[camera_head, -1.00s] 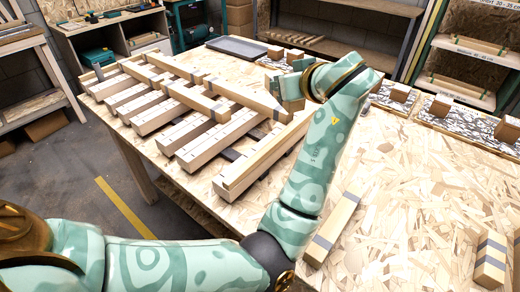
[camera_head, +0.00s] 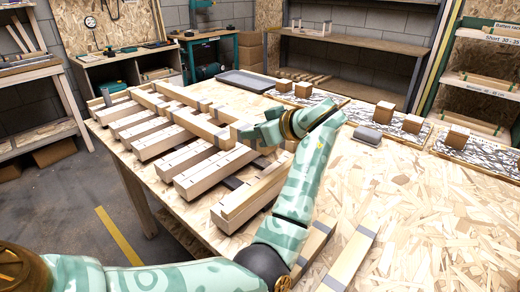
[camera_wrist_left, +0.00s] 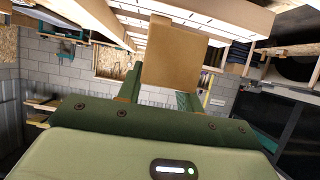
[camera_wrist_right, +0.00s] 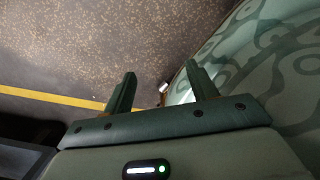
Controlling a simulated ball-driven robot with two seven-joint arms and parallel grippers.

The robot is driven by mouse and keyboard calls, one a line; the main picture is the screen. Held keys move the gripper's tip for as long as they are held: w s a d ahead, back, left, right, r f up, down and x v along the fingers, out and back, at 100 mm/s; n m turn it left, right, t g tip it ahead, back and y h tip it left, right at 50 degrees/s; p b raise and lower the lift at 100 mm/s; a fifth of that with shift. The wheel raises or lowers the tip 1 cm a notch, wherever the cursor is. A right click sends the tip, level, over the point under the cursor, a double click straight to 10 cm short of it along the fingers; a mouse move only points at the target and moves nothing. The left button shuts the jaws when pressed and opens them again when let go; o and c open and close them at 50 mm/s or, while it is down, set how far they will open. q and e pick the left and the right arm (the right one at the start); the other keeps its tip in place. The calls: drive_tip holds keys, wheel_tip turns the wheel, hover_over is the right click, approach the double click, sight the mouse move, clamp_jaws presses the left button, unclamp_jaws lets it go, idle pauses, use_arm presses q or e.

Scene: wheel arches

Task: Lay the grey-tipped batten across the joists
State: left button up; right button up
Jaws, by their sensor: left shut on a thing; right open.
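Several pale joists (camera_head: 200,172) lie side by side on the worktable, with battens across them. One batten (camera_head: 188,118) runs across the joists toward my left gripper (camera_head: 255,133). My left gripper is shut on a wooden piece just above the joists' right side, and its hand hides most of that piece. In the left wrist view a plain wooden end (camera_wrist_left: 174,55) stands between the fingers. I cannot tell whether the held piece touches the joists. My right gripper (camera_wrist_right: 160,90) is open and empty above the floor, outside the head view.
Two grey-banded battens (camera_head: 350,257) lie on the table at the front right, partly behind my left arm. A grey tray (camera_head: 245,81) is at the back. Small wooden blocks (camera_head: 457,137) and a grey block (camera_head: 367,135) stand at the right.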

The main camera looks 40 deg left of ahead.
use_arm(q)
drive_tip(key=shift+w+a+f, duration=0.1)
drive_tip(key=shift+w+f, duration=0.1)
drive_tip(key=shift+f, duration=0.05)
drive_tip(key=f, duration=0.1)
drive_tip(key=f+b, duration=0.2)
drive_tip(key=f, duration=0.1)
drive_tip(key=shift+w+a, duration=0.25)
drive_tip(key=shift+r, duration=0.2)
drive_tip(key=shift+f, duration=0.6)
use_arm(e)
drive_tip(key=shift+w+d+f+n, duration=0.3)
drive_tip(key=shift+d+f, duration=0.25)
drive_tip(key=shift+f, duration=0.25)
use_arm(q)
drive_tip(key=o, duration=1)
drive_tip(key=shift+r, duration=0.1)
